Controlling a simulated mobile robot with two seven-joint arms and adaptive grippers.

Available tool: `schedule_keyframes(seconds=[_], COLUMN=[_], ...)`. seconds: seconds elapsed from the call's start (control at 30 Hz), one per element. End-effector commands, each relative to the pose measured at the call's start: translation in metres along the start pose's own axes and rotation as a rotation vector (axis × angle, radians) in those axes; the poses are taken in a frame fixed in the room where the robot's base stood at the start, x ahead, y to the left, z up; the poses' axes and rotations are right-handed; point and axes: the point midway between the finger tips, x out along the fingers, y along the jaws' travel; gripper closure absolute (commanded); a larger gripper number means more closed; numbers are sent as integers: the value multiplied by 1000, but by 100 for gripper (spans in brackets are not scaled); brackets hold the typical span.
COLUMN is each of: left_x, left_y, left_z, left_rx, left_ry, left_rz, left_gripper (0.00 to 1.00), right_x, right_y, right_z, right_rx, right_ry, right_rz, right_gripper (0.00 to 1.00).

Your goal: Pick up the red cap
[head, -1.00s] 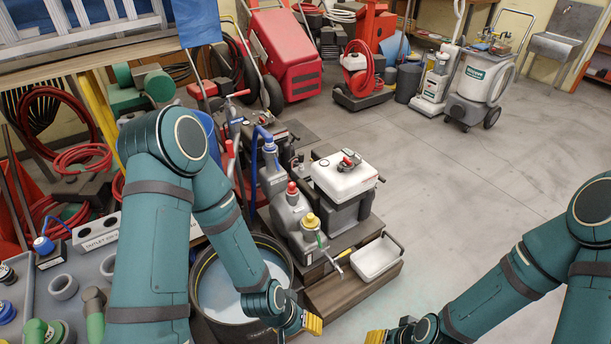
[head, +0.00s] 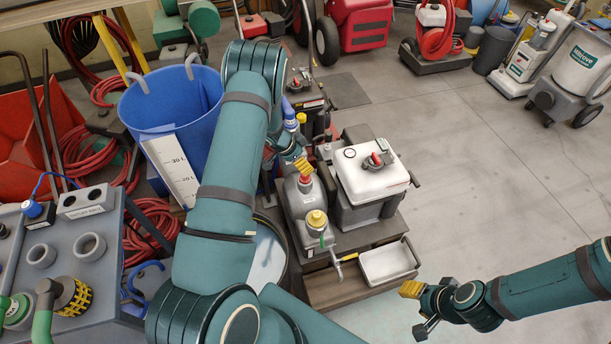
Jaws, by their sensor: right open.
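The red cap (head: 305,179) sits on a grey unit in the aerator row, between a blue-topped unit (head: 289,108) behind and a yellow cap (head: 316,218) in front. My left gripper (head: 302,165) has a yellow fingertip just above the red cap. Its other finger is hidden, so its opening and any contact cannot be told. My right gripper (head: 419,310) is open and empty, low at the right, well apart from the cap.
A white tank (head: 362,180) with a red-and-grey fitting stands right of the cap. A white tray (head: 390,263) is in front of it. A blue bucket (head: 190,115) and a grey bench (head: 75,270) are at left. Open floor lies to the right.

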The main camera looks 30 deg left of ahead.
Motion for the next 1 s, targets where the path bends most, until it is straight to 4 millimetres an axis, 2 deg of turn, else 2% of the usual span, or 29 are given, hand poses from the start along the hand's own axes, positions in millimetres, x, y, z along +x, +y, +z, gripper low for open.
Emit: schedule_keyframes(seconds=[0.03,0.1,0.27,0.37,0.6,0.7,1.0], left_x=[-7,-14,-18,-6,40,53,75], left_y=[-13,-24,-37,-38,-38,-38,-38], left_z=[6,12,21,24,30,31,33], left_rx=[34,71,110,117,115,116,115], left_ry=[-30,-67,-113,-120,-118,-118,-117], left_rz=[-4,-4,-2,-1,-2,-3,-3], left_gripper=[32,32,32,32,32,32,32], right_x=[-3,-4,-4,0,12,15,21], right_y=[-1,-1,-1,0,5,6,8], right_z=[0,1,1,1,-1,-1,-2], right_rx=[0,0,0,0,-1,-1,-2], right_ry=[-2,-2,-3,-2,4,6,10], right_rz=[0,0,0,0,0,0,0], right_gripper=[53,53,53,53,53,53,53])
